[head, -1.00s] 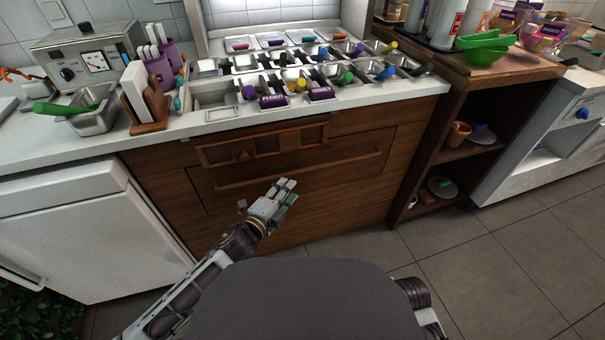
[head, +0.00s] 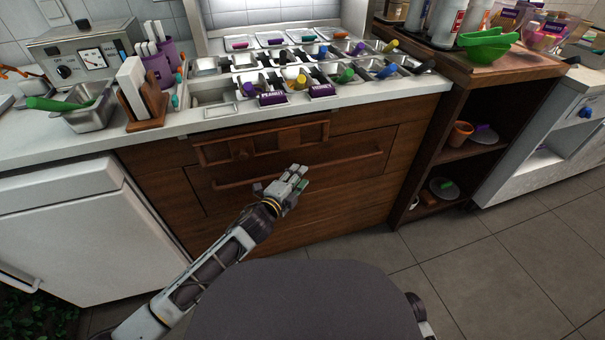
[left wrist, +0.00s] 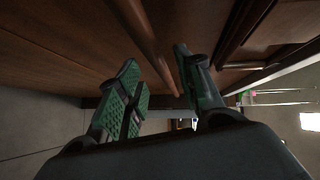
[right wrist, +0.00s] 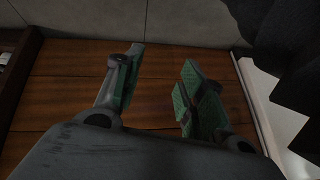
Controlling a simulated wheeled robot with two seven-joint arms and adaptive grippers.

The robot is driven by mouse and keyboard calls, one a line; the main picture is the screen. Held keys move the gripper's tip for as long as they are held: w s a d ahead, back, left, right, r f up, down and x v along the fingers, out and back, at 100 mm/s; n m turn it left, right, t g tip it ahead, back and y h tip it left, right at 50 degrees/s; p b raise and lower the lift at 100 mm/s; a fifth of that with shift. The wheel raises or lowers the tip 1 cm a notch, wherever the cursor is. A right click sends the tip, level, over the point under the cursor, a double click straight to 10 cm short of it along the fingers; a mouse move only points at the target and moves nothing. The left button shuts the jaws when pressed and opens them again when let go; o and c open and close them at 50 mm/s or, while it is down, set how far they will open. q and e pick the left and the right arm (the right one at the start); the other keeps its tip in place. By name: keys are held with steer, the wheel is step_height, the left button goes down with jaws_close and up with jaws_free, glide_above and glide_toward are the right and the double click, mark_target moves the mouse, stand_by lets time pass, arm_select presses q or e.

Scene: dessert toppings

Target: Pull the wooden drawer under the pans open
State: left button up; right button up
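The wooden drawer (head: 358,143) is in the brown cabinet front under the pans (head: 290,80) and looks closed. Its long wooden bar handle (head: 347,165) runs across the front. My left gripper (head: 300,177) is in front of the drawer, close to the handle's middle. In the left wrist view, the left gripper (left wrist: 158,82) is open, and the handle bar (left wrist: 152,45) runs between the lines of its green-padded fingers. I cannot tell whether they touch it. My right gripper (right wrist: 155,85) is open and empty in its wrist view, facing brown wood; the head view does not show its fingers.
A white appliance door (head: 75,225) is left of the cabinet. An open wooden shelf (head: 462,155) with a cup and plates stands to the right. The grey tiled floor (head: 480,270) is clear at the lower right.

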arm_select(q)
steer(key=shift+b+x, duration=0.5)
steer(key=shift+x, duration=1.2)
arm_select(e)
steer(key=shift+w+a+f+t, duration=0.15)
steer(key=shift+f+t, duration=0.15)
steer(key=shift+f, duration=0.75)
arm_select(q)
jaws_close()
